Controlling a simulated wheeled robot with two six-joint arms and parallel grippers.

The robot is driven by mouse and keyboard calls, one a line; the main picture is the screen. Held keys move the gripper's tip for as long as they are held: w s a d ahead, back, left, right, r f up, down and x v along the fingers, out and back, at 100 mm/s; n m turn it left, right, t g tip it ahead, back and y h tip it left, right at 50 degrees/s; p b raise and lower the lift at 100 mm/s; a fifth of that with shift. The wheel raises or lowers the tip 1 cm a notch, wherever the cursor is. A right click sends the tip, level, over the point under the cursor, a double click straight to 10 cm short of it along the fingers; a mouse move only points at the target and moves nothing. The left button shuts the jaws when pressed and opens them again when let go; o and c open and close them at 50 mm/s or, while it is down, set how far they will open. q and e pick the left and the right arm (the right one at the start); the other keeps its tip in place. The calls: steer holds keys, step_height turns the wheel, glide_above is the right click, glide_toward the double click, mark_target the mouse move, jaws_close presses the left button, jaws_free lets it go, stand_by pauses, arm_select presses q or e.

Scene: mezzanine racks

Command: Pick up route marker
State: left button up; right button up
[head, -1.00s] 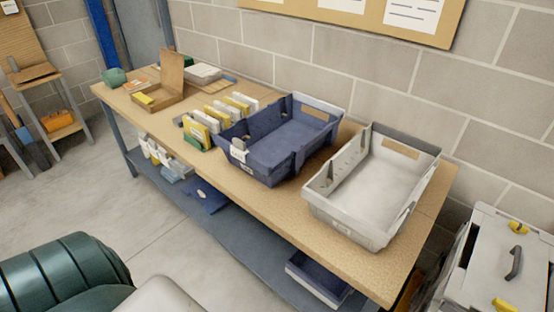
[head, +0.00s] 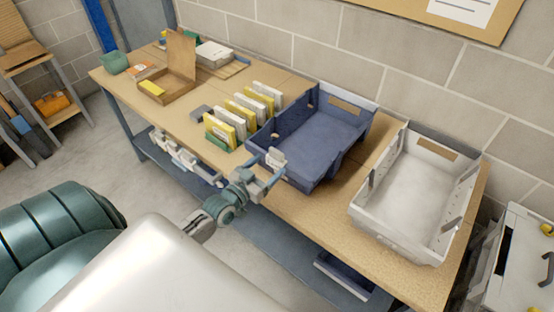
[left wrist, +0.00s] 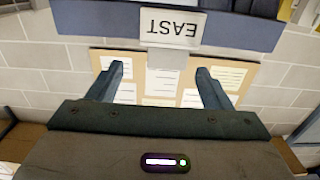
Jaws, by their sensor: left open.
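The route marker (head: 275,157) is a small white tag on the near wall of the blue bin (head: 325,140). In the left wrist view the marker (left wrist: 171,27) reads "EAST" upside down against the blue bin wall (left wrist: 95,22). My left gripper (head: 268,177) is just in front of the marker in the head view. In the left wrist view its two fingers (left wrist: 160,70) are apart with nothing between them, and the marker lies beyond their tips. My right gripper is in neither view.
A grey-white bin (head: 413,190) stands right of the blue bin on the wooden bench (head: 190,115). Yellow and white upright folders (head: 225,128) stand left of it, with an open cardboard box (head: 168,88) farther left. A lower shelf (head: 265,235) runs under the bench.

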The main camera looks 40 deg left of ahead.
mark_target(275, 156)
arm_select(q)
steer(key=shift+w+a+f, duration=0.1)
steer(key=shift+w+f, duration=0.05)
steer(key=shift+w, duration=0.55)
steer(key=w+b, duration=0.1)
steer(key=w, duration=0.1)
steer(key=w+b, duration=0.2)
steer(key=shift+w+a+f, duration=0.15)
steer(key=shift+f, duration=0.05)
steer(key=shift+w, duration=0.35)
steer(key=shift+r, duration=0.1)
steer(key=shift+s, duration=0.1)
steer(key=shift+c, duration=0.2)
steer(key=c, duration=1)
